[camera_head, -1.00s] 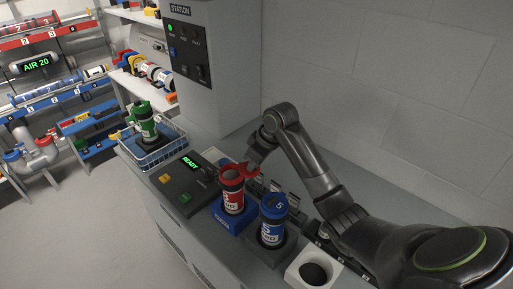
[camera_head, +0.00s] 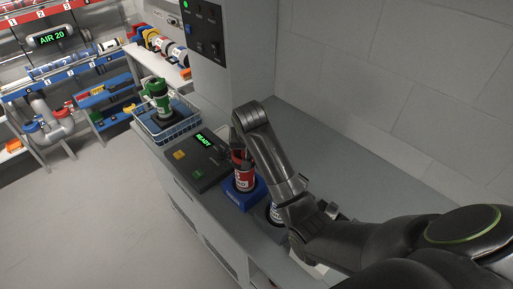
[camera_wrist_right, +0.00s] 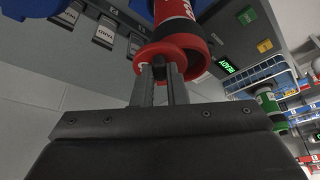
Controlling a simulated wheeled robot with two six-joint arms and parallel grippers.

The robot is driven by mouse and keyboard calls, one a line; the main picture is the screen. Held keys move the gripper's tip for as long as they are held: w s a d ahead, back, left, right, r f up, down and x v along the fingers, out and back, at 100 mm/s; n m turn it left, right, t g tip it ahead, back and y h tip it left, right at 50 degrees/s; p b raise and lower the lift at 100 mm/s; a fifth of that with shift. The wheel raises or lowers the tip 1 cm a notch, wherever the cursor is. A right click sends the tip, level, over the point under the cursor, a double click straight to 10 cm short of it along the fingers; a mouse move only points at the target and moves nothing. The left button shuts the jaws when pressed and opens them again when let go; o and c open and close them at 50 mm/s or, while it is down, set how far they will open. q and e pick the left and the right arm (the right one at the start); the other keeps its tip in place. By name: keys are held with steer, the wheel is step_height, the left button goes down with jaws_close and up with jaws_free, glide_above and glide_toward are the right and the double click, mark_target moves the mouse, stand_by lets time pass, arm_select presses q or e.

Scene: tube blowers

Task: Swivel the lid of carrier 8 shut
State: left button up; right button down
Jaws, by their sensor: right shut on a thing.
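The red carrier (camera_head: 243,181) with a white label stands upright in a blue holder (camera_head: 236,202) on the counter. Its number cannot be read. In the right wrist view the carrier's red body (camera_wrist_right: 172,10) and round red lid (camera_wrist_right: 196,52) fill the top middle. My right gripper (camera_wrist_right: 160,72) has its fingers close together at the lid, shut on part of it. In the head view my right arm hides the lid and fingertips. My left gripper is not in view.
A control panel (camera_head: 200,160) reading READY lies left of the red carrier. A wire basket (camera_head: 172,132) holds a green carrier (camera_head: 160,104). The wall and station cabinet stand behind.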

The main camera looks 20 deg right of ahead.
steer(key=m, duration=0.1)
steer(key=w+a+m+g+h, duration=0.1)
steer(key=m, duration=0.1)
steer(key=shift+a+m, duration=0.3)
steer(key=m, duration=0.1)
steer(key=w+m, duration=0.1)
steer(key=shift+a+m+g+h, duration=0.3)
steer(key=shift+a+g, duration=0.05)
steer(key=shift+g, duration=0.05)
steer(key=shift+w+a+m+g+h, duration=0.15)
steer(key=shift+w+m+g, duration=0.15)
steer(key=shift+m, duration=0.45)
steer(key=shift+w+a+m+g+h, duration=0.2)
steer(key=shift+w+m, duration=0.1)
steer(key=shift+m, duration=0.45)
steer(key=c, duration=1.4)
jaws_free()
steer(key=shift+c, duration=0.2)
